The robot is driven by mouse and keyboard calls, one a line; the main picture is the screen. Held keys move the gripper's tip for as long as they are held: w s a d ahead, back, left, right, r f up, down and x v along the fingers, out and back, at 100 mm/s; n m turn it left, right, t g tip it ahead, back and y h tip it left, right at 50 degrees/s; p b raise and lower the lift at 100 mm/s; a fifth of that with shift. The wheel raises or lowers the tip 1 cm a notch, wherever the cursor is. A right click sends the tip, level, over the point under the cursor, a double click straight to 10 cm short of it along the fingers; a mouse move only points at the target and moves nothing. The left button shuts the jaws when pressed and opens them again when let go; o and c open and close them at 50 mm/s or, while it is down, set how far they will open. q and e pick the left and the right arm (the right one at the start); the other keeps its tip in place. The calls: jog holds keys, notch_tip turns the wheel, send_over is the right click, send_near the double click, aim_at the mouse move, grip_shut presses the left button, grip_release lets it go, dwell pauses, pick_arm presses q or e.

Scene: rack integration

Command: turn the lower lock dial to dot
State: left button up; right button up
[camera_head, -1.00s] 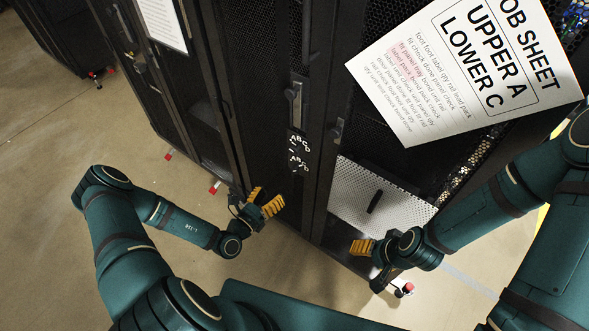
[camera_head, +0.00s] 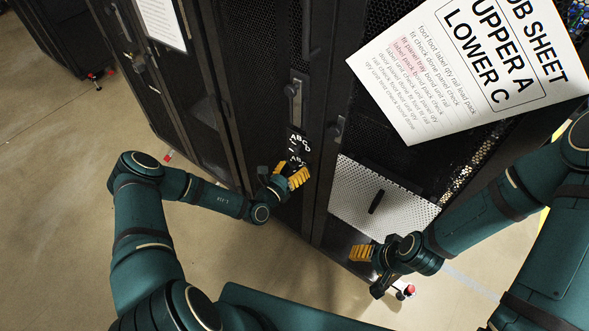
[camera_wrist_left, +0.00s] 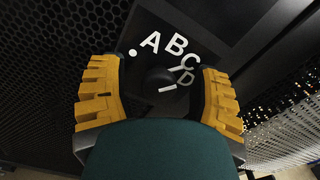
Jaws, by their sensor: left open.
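The lower lock dial (camera_wrist_left: 158,77) is a dark round knob on the black rack door, with white letters A, B, C, D and a white dot (camera_wrist_left: 132,52) around it. A short white mark shows on the knob's near side; which way it points is unclear. My left gripper (camera_head: 292,176) is open, its yellow fingers on either side of the knob in the wrist view (camera_wrist_left: 160,88), apart from it. In the head view it partly covers the lower letters (camera_head: 297,160). The upper lettering (camera_head: 299,142) is just above. My right gripper (camera_head: 362,252) is at the lower right; its opening is unclear.
A door handle (camera_head: 296,98) stands above the dials. A white job sheet (camera_head: 470,75) reading "UPPER A, LOWER C" is at the upper right. A perforated light panel (camera_head: 352,190) lies right of the door. Open floor (camera_head: 60,200) is at the left.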

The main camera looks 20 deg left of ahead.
pick_arm(q)
grip_shut()
